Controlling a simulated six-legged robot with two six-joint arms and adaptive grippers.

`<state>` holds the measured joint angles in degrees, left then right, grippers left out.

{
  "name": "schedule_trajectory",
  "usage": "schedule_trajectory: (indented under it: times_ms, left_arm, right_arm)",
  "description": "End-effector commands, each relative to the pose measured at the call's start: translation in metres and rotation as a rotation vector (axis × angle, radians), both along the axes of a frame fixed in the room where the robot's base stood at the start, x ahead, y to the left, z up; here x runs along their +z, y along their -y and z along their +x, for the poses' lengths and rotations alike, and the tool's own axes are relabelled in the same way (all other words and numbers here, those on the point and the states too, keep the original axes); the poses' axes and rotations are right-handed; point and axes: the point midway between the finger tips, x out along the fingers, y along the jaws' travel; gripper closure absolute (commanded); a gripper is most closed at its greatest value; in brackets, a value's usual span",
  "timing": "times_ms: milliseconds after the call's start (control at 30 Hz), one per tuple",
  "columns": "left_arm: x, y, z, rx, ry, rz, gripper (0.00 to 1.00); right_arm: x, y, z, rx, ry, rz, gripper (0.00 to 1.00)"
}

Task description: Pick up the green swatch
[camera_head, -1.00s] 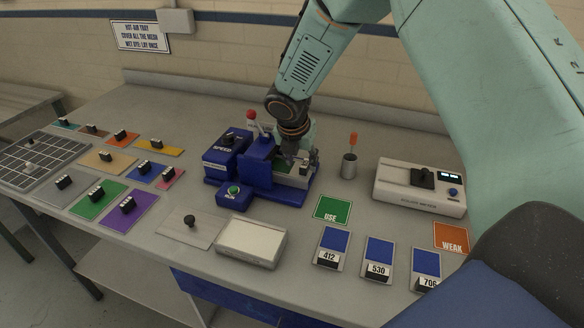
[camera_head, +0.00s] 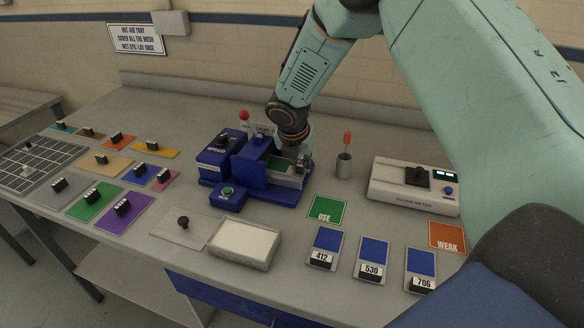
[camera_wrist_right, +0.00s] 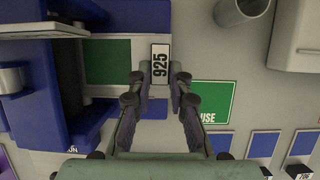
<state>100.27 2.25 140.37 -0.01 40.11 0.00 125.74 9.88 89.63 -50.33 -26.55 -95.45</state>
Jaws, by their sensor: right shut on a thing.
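A green swatch (camera_wrist_right: 108,62) lies in the blue dryer unit (camera_wrist_right: 52,118). In the head view the green swatch (camera_head: 283,168) shows partly, beside my right gripper (camera_head: 302,158). In the wrist view my right gripper (camera_wrist_right: 160,88) is shut on the small block with the white 925 label (camera_wrist_right: 160,64), at the right end of the green swatch's holder. The fingers hide part of the block. I cannot tell whether the holder is lifted off the unit. My left gripper is not in view.
A green USE card (camera_head: 327,209) and several numbered blue cards (camera_head: 373,250) lie at front right. A cup (camera_head: 344,166) and a white meter (camera_head: 415,190) stand to the right. Coloured swatches with black handles, including a green one (camera_head: 95,201), lie at left.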

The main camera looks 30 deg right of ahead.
Motion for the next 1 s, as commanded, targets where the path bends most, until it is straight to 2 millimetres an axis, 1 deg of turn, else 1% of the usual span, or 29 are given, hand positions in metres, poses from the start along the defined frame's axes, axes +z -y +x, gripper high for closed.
schedule_trajectory:
  times_ms: [33,367,567,633,767,1000]
  left_arm:
    - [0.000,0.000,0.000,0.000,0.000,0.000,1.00]
    - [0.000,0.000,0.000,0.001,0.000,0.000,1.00]
    - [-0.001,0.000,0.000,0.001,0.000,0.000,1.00]
    - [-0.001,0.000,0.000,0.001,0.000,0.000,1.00]
    - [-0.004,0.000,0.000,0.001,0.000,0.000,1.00]
    - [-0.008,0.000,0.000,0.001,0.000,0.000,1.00]
  right_arm:
    - [-0.002,0.000,-0.002,-0.001,-0.006,0.000,1.00]
    - [-0.002,0.000,-0.002,-0.001,-0.006,0.000,1.00]
    - [0.006,0.005,-0.008,-0.004,-0.005,0.001,1.00]
    - [0.013,0.009,-0.012,-0.003,-0.003,0.002,1.00]
    - [0.024,0.023,-0.028,-0.006,-0.002,0.005,1.00]
    - [0.051,0.057,-0.068,-0.006,-0.001,0.008,1.00]
